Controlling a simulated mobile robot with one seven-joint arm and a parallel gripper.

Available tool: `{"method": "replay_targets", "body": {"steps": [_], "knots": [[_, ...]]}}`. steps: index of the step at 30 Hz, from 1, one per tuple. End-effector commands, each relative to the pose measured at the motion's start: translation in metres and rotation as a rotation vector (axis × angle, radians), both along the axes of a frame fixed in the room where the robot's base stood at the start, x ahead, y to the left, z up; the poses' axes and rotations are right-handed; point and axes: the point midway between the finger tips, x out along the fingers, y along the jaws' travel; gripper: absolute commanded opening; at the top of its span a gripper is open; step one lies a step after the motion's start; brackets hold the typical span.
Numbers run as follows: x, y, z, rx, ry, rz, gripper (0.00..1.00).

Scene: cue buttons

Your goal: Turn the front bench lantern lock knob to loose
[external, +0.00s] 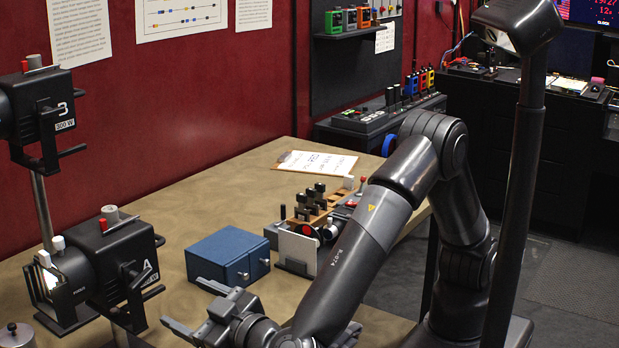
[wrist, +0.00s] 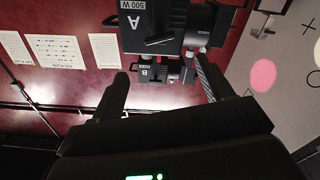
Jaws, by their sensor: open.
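A black lantern marked A (external: 112,258) is at the lower left of the external view, on a stand at the bench. A red-and-grey knob (external: 110,214) is on its top, and a small pale knob (external: 58,243) is nearer its lens. A black bracket (external: 136,285) is on its side. I cannot tell which part is the lock knob, or its setting. My gripper (external: 188,306) is open and empty, right of and below the lantern, apart from it. In the wrist view, lantern A (wrist: 155,22) is ahead of my open fingers (wrist: 163,76).
A second lantern (external: 42,110) is higher on a pole at the left. A blue box (external: 228,257), a white card in a holder (external: 297,252) and a lever block (external: 315,205) stand on the bench. A clipboard (external: 317,162) lies farther back. The bench's middle is mostly clear.

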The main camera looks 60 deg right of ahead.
Motion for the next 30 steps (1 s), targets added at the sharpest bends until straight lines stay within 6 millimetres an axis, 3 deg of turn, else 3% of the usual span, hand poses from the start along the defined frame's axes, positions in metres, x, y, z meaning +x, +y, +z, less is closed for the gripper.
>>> {"method": "replay_targets", "body": {"steps": [12,18,30], "knots": [[0.072,-0.001,0.000,-0.001,0.002,-0.005,0.73],[0.098,-0.001,-0.001,-0.002,0.003,-0.002,0.73],[0.106,-0.001,-0.001,-0.002,0.003,-0.001,0.73]]}}
